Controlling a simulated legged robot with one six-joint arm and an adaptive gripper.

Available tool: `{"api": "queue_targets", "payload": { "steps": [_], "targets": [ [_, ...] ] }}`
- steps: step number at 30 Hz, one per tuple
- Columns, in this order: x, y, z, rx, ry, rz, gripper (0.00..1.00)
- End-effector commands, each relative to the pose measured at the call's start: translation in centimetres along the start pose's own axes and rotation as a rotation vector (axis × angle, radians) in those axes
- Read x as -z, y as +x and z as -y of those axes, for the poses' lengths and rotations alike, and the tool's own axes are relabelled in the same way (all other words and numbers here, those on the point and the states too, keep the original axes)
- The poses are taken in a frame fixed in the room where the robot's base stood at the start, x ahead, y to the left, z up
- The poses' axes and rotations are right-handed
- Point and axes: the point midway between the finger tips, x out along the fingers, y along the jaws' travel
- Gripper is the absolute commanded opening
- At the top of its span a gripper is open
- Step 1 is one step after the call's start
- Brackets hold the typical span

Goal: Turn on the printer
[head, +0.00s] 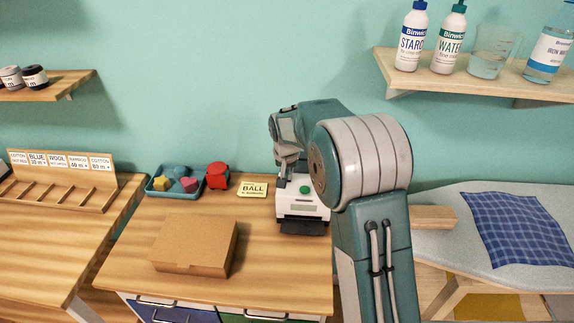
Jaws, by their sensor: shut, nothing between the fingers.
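The printer (312,209) is a small white box with a dark front slot. It stands on the wooden cabinet top against the teal wall, partly hidden behind my arm. A green round button (305,190) shows on its top. My gripper (283,180) points down at the printer's back left, just left of the green button. It looks shut with nothing in it. I cannot tell whether its tips touch the printer.
Left of the printer are a yellow "BALL" card (252,189), a red object (217,176) and a teal tray (160,195) of small shapes. A cardboard box (194,247) lies in front. An ironing board (450,240) with blue checked cloth (525,230) is at right. Shelves hang above.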

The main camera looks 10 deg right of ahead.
Motion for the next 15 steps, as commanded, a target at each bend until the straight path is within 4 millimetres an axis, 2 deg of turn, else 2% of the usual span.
{"api": "queue_targets", "payload": {
  "steps": [15],
  "targets": [
    [-0.32, 0.64, 0.02, 0.0, 0.0, 0.0, 0.0]
  ]
}}
